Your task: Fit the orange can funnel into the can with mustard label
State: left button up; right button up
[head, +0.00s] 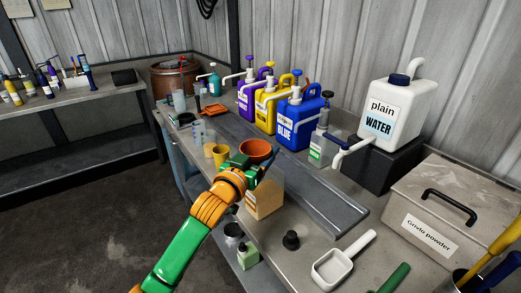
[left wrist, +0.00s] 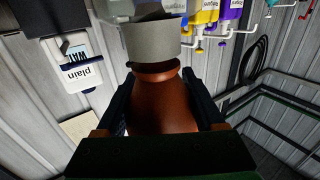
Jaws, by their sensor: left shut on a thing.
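The orange funnel (head: 256,149) is held wide mouth up by my left gripper (head: 254,171), which is shut on it. In the left wrist view the funnel (left wrist: 165,110) is between the dark fingers. Its narrow end meets or overlaps a pale grey cylinder (left wrist: 152,42); I cannot tell whether that is a collar or a separate part. The can with mustard label (head: 265,203) stands on the bench just below the gripper in the head view. Its top is hidden by the gripper and funnel, so I cannot tell whether they touch. My right gripper is not in view.
A yellow cup (head: 220,156) stands left of the funnel. Purple, yellow and blue pump jugs (head: 295,125) line the back, with a white water jug (head: 392,112) at right. A metal tray (head: 325,200) runs behind the can.

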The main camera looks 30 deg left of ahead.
pick_arm(q)
jog(key=shift+f, duration=0.3)
jog(key=o, duration=1.4)
jog(key=shift+s, duration=0.1)
